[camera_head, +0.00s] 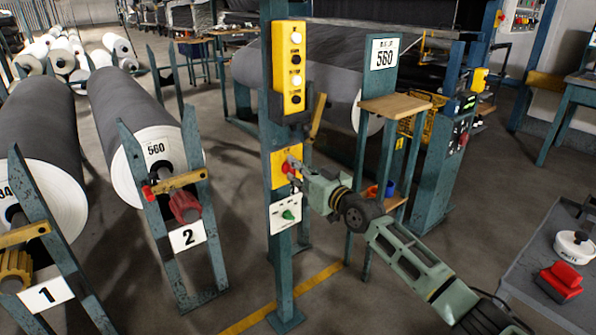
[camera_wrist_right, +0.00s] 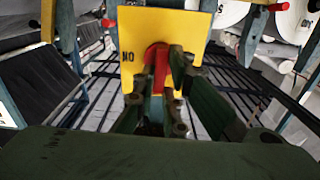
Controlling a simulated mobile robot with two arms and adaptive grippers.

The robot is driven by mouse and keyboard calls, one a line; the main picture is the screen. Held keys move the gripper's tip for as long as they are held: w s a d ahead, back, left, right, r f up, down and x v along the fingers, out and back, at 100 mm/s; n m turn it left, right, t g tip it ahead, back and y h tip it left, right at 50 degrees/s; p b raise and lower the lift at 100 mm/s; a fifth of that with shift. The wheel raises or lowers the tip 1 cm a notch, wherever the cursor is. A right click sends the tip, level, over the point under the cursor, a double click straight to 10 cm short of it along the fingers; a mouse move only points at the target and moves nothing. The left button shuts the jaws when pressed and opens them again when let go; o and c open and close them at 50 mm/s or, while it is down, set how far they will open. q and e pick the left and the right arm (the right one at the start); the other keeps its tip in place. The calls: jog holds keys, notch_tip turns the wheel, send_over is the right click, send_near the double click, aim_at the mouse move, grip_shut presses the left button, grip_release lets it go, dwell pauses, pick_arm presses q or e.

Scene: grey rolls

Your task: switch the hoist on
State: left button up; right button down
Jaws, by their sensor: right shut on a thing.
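A yellow switch plate (camera_head: 278,172) with a red handle (camera_head: 287,167) is fixed on a blue-green post (camera_head: 281,235). My right gripper (camera_head: 297,169) reaches it from the right and is shut on the red handle. In the right wrist view, the yellow plate (camera_wrist_right: 190,30) carries dark letters that look like ON turned upside down, left of the red handle (camera_wrist_right: 158,58). The fingers of my right gripper (camera_wrist_right: 160,92) close around the handle and partly hide it. My left gripper is not in view.
Above on the post hangs a yellow push-button box (camera_head: 289,68); below is a white box with a green knob (camera_head: 288,214). Grey rolls (camera_head: 125,90) stand on racks to the left. A grey cart (camera_head: 545,235) bears a red object (camera_head: 563,277) at the right.

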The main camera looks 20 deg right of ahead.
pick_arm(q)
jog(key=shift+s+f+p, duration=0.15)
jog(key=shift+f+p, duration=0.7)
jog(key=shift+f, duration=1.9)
pick_arm(e)
jog(key=shift+w+d+f+m, duration=0.15)
jog(key=shift+f+m, duration=0.1)
jog(key=shift+m, duration=2.7)
jog(key=shift+d+f+m, duration=0.2)
jog(key=shift+m, duration=2.8)
jog(key=shift+w+d+f+m, duration=0.15)
jog(key=shift+f+m, duration=0.1)
jog(key=shift+m, duration=2.7)
jog(key=shift+s, duration=0.1)
jog(key=c, duration=1.8)
grip_release()
jog(key=shift+s, duration=0.1)
